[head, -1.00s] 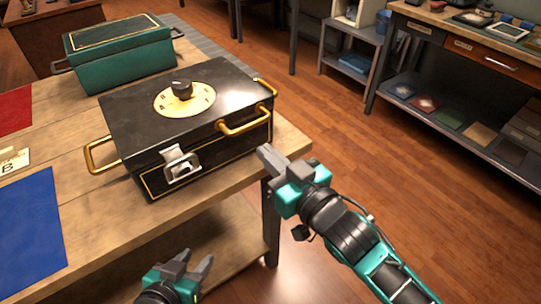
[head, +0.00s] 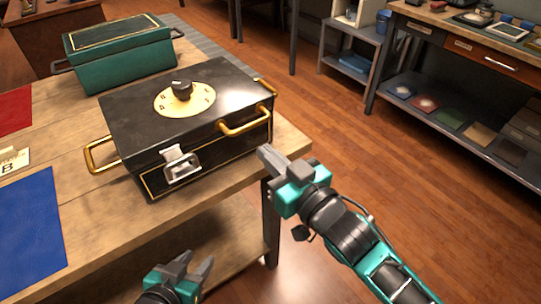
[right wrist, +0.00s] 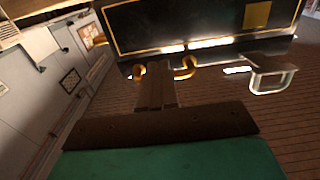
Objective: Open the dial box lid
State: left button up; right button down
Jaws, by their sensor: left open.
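The dial box (head: 215,160) is black with gold trim and stands near the table's right front corner. Its lid (head: 130,105) is down and carries a round gold dial (head: 195,105) with a dark knob (head: 181,89). A silver latch (head: 182,167) with a loop is on its front; the loop stands out from the box in the right wrist view (right wrist: 270,80). My right gripper (head: 265,158) looks shut and empty, just off the box's right front corner, below the gold lid handle (head: 245,122). My left gripper (head: 195,268) is open and empty, low in front of the table.
A green box (head: 120,55) stands behind the dial box. A blue mat (head: 30,225), a red mat (head: 15,108) and a card marked B (head: 12,160) lie on the table's left. Shelves (head: 450,100) stand at the right. The floor between is clear.

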jog(key=shift+w, duration=0.1)
jog(key=shift+w+a, duration=0.3)
jog(key=shift+x, duration=2.9)
jog(key=shift+s+d, duration=0.25)
jog(key=shift+s, duration=0.05)
